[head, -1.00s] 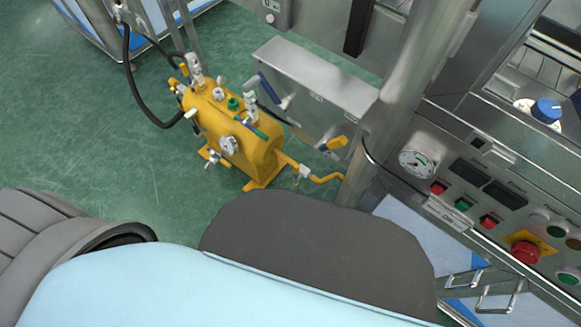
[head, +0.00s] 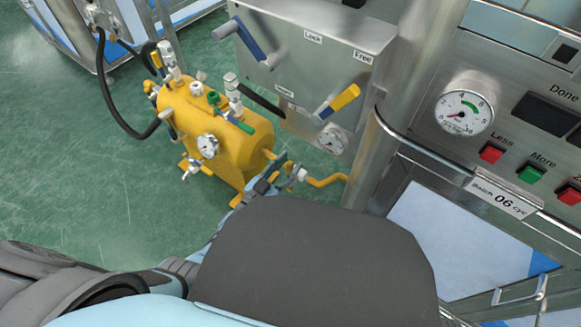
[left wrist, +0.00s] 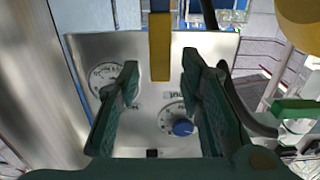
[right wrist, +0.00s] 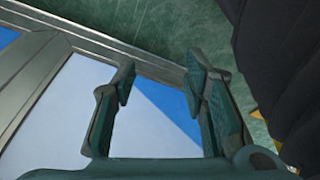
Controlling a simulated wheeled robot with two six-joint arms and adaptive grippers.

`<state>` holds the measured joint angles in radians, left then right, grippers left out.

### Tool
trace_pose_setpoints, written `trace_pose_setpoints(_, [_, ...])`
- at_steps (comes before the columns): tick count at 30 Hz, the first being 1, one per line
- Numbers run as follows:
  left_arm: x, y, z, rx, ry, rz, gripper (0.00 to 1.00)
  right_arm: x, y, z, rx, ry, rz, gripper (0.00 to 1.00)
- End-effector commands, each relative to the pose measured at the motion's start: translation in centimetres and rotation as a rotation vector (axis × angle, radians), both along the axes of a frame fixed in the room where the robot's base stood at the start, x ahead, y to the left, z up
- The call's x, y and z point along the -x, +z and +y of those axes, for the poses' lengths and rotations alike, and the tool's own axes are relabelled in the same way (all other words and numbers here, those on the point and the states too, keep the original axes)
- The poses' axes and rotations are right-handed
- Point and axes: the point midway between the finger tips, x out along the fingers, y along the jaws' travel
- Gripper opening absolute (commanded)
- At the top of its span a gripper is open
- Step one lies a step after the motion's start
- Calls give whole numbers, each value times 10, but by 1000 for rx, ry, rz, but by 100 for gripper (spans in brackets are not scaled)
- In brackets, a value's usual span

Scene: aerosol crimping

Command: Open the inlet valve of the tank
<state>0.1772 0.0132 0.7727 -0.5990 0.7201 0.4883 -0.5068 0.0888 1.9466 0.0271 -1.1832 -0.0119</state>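The yellow tank (head: 215,125) stands on the floor in the head view, with a gauge, fittings and a green-handled valve (head: 235,122) on it. A lever with a yellow and blue handle (head: 340,100) sits on the steel box beside the tank. My left gripper (head: 283,168) is low beside the tank's right end, below that lever. In the left wrist view its fingers (left wrist: 160,64) are open, with the yellow handle (left wrist: 160,50) in line between them; contact cannot be told. A green handle (left wrist: 295,110) is at right. My right gripper (right wrist: 160,66) is open and empty.
The steel box (head: 320,55) carries a blue-handled lever (head: 250,42) and a gauge (head: 333,138). A black hose (head: 105,90) runs to the tank from the left. The button panel (head: 500,180) stands at right.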

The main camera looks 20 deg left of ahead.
Motion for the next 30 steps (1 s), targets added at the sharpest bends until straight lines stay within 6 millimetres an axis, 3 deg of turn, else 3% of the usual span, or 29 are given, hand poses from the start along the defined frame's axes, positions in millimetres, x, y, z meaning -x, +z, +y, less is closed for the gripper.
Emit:
trace_pose_setpoints(5, [-11, 0, -4, 0, 0, 0, 34, 2, 13, 1, 3, 9, 6, 40])
trace_pose_setpoints(12, [-11, 0, -5, 0, 0, 1, 34, 3, 15, 1, 3, 9, 8, 40])
trace_pose_setpoints(19, [-11, 0, -4, 0, 0, 1, 0, 2, 15, 1, 4, 9, 7, 40])
trace_pose_setpoints(30, [-14, 0, 3, 60, 0, 26, 0, 2, 15, 1, 4, 9, 6, 40])
